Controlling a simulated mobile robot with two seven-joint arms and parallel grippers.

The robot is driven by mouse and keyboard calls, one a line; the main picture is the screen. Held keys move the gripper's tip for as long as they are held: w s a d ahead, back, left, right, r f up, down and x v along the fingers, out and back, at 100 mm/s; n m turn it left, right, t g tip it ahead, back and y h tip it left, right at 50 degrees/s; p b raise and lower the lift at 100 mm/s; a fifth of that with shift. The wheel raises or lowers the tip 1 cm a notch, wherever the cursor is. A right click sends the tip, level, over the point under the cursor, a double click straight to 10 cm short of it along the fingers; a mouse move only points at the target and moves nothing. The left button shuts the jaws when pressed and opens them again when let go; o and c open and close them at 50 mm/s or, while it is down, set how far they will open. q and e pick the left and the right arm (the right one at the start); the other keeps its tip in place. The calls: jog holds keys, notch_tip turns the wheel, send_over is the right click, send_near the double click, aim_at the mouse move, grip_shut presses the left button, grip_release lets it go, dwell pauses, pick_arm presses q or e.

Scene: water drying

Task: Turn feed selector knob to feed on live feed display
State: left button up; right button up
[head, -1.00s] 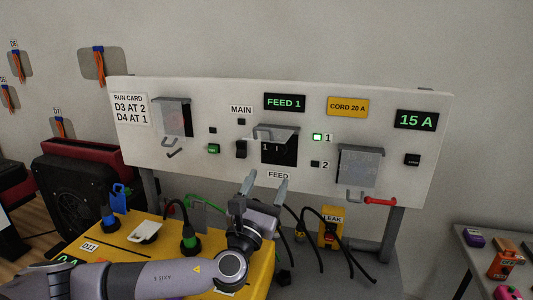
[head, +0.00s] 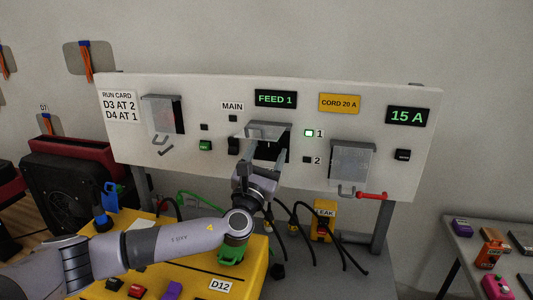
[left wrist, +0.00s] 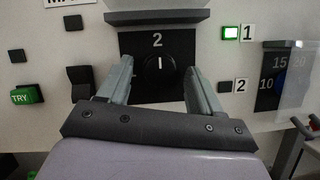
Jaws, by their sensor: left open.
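The feed selector knob (left wrist: 160,68) is a small round black knob with a white pointer line on a black plate, marked "2" above it. In the left wrist view the line points straight up, toward the 2. The feed display (head: 276,99) reads "FEED 1" in green. A grey cover (head: 268,131) stands raised above the selector. My left gripper (head: 262,160) is open, its fingers in front of the plate, one on each side of the knob. I cannot tell if they touch it. In the head view the gripper hides the knob. My right gripper is out of view.
Lamp 1 (head: 309,133) is lit green and lamp 2 (head: 307,160) is dark. The MAIN switch (head: 233,146) is left of the selector; another covered dial (head: 350,162) is to its right. A yellow bench (head: 250,270) with plugs lies below.

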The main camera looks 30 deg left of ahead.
pick_arm(q)
jog(key=c, duration=1.1)
jog(key=shift+o, duration=0.2)
jog(key=shift+f, duration=0.1)
